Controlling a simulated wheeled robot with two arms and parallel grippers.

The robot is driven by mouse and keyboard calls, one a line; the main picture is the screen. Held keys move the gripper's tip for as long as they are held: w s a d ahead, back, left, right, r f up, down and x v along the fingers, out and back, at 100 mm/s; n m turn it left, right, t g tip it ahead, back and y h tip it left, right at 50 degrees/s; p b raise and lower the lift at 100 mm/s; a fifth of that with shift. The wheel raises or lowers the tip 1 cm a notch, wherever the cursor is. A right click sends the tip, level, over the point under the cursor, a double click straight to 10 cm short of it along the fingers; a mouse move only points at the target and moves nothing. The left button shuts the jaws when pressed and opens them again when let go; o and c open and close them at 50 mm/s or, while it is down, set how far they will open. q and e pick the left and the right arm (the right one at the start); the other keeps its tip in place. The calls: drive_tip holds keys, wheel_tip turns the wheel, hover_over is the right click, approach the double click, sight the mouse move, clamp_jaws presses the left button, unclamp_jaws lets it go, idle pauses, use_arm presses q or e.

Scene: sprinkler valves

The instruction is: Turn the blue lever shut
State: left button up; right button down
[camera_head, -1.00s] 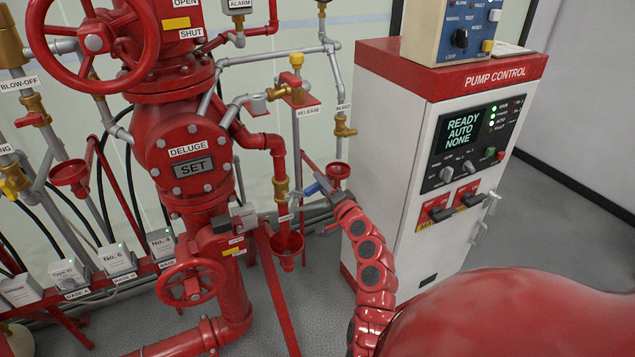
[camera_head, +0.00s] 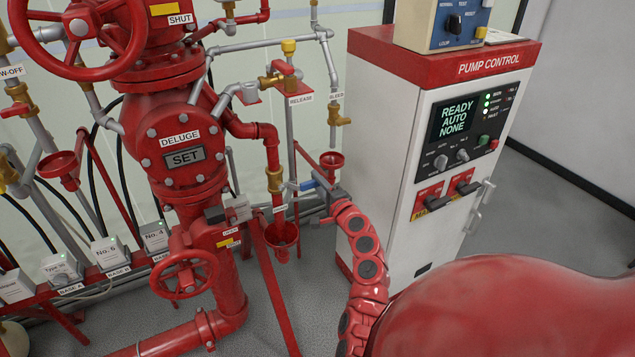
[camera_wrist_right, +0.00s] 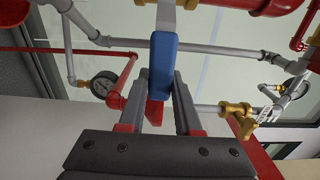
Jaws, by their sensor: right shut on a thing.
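The blue lever (camera_head: 308,185) is on the valve of the drain pipe, just above a red funnel (camera_head: 283,233) in the head view. It also shows in the right wrist view as a blue bar (camera_wrist_right: 163,65) reaching down from a grey part at the top. My right gripper (camera_head: 323,189) is at the lever's right end in the head view. In the right wrist view its two grey fingers (camera_wrist_right: 162,85) stand on either side of the lever's near end, shut on it. My left gripper is not in view.
The white pump control cabinet (camera_head: 400,235) stands close to the right of my right gripper. The red deluge valve (camera_head: 185,160) and a red handwheel (camera_head: 187,275) are to the left. A second red funnel (camera_head: 332,161) sits just above the gripper. Grey floor shows below.

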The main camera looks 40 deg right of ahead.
drive_tip(key=shift+f, duration=0.2)
drive_tip(key=c, duration=0.6)
unclamp_jaws()
drive_tip(key=shift+s+r, duration=0.1)
drive_tip(key=b+v, duration=0.1)
drive_tip(key=v, duration=1.6)
drive_tip(key=shift+s, duration=0.15)
